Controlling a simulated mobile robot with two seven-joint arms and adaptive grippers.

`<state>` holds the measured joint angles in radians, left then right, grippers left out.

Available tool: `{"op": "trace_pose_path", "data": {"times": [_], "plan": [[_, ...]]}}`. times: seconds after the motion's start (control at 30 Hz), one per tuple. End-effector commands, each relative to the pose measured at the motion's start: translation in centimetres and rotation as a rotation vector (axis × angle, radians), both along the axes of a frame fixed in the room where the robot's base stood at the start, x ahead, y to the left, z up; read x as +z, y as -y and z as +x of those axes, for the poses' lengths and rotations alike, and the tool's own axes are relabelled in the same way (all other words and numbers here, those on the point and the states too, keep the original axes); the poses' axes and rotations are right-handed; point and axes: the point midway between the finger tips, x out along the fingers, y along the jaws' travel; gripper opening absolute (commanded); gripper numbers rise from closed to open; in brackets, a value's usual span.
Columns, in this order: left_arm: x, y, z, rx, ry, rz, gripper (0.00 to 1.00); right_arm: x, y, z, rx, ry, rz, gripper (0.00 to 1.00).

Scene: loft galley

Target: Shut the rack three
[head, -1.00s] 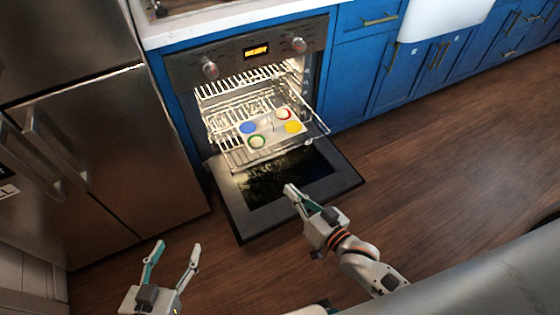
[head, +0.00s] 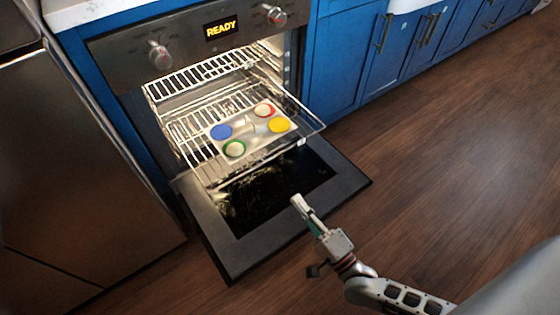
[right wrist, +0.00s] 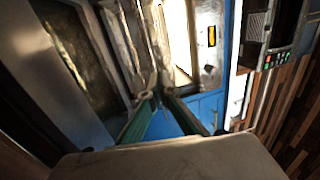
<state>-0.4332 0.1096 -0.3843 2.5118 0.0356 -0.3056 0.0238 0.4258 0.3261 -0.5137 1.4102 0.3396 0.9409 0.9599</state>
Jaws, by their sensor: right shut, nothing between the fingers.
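The oven (head: 130,50) stands with its door (head: 350,180) folded down. A wire rack (head: 314,127) sticks out of the cavity above the open door. A flat tray (head: 246,134) with blue, red, yellow and green round spots lies on it. Another wire rack (head: 180,82) sits higher and further in. I cannot read any rack numbers. My right gripper (head: 298,200) is shut and empty, in front of the extended rack, over the door's right part and apart from the rack. Its fingers also show in the right wrist view (right wrist: 160,96). My left gripper is out of view.
A steel fridge (head: 70,170) stands close on the left. Blue cabinets (head: 340,60) run along the right of the oven. The open door juts low over the wood floor (head: 450,160), which is clear on the right.

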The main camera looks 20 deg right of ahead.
Motion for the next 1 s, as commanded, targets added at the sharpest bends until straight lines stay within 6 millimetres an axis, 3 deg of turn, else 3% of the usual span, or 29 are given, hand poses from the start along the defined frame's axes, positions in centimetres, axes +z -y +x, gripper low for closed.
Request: {"op": "trace_pose_path", "data": {"times": [0.6,0.8,1.0], "plan": [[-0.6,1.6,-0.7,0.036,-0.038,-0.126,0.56,2.1,-2.1,10.5,-0.001,0.002,-0.004,0.00],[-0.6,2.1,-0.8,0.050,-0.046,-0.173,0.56,2.6,-2.5,12.5,0.000,0.002,-0.004,0.00],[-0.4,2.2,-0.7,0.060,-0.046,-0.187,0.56,2.9,-2.6,13.1,0.001,0.003,-0.005,0.00]]}}
